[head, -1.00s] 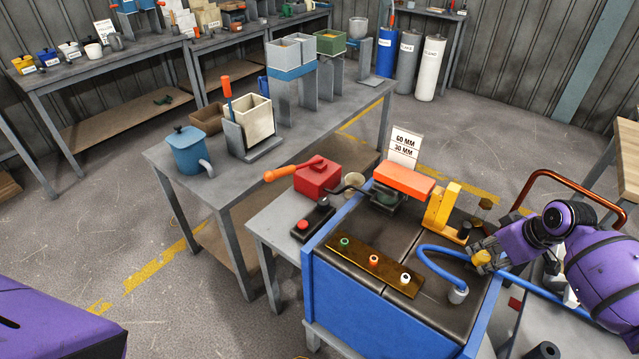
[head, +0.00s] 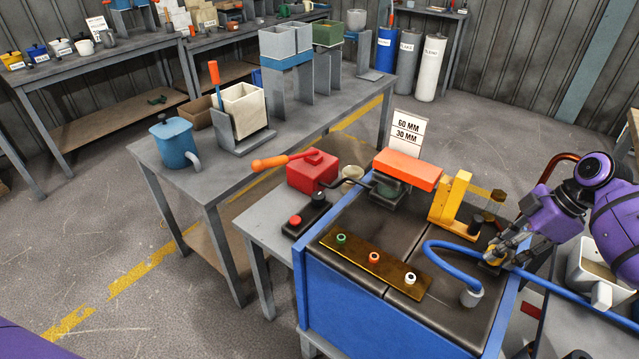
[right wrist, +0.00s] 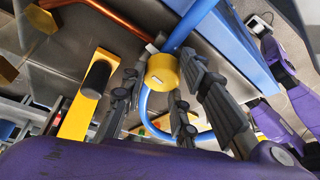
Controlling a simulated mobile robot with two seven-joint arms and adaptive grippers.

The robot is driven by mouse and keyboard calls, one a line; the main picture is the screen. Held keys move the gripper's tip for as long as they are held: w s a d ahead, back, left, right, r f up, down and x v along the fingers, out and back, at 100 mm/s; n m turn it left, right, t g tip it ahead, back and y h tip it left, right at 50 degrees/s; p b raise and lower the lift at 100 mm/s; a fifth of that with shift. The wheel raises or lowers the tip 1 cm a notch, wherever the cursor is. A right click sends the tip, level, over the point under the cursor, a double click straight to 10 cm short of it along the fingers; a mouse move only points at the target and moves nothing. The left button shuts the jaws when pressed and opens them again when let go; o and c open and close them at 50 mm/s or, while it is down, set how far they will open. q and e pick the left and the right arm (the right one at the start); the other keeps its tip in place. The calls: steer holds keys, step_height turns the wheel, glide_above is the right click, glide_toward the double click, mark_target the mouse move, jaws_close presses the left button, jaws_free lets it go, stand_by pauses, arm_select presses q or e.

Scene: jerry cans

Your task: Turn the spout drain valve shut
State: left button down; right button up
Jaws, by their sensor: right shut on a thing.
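A round yellow valve knob (right wrist: 162,71) sits by the blue hose (head: 452,243) at the right end of the blue-sided bench, which I take to be the spout drain valve. My right gripper (head: 494,254) is shut on this knob, its fingers on either side of it in the right wrist view. In the head view the fingers hide most of the knob, and its exact angle cannot be told. The hose bends down into a light grey fitting (head: 471,296) on the bench top. My left gripper is not in view.
A yellow bracket (head: 455,205) and a dark knob (head: 475,223) stand just left of my right gripper. An orange block (head: 408,169) and a brass strip with several knobs (head: 373,262) are on the bench. A white container (head: 595,272) stands at right.

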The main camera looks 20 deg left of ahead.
steer(key=shift+w+r+n+b, duration=0.2)
steer(key=shift+w+n+b, duration=0.2)
steer(key=shift+n+b, duration=0.4)
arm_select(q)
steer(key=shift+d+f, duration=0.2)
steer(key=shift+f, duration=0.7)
arm_select(e)
steer(key=shift+n+g, duration=0.3)
steer(key=shift+n, duration=0.1)
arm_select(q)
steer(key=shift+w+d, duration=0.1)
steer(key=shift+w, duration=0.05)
arm_select(e)
steer(key=shift+r, duration=0.1)
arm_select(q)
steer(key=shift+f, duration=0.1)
arm_select(e)
steer(key=shift+a, duration=0.1)
steer(key=o, duration=1)
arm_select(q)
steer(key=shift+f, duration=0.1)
arm_select(e)
steer(key=shift+f, duration=0.2)
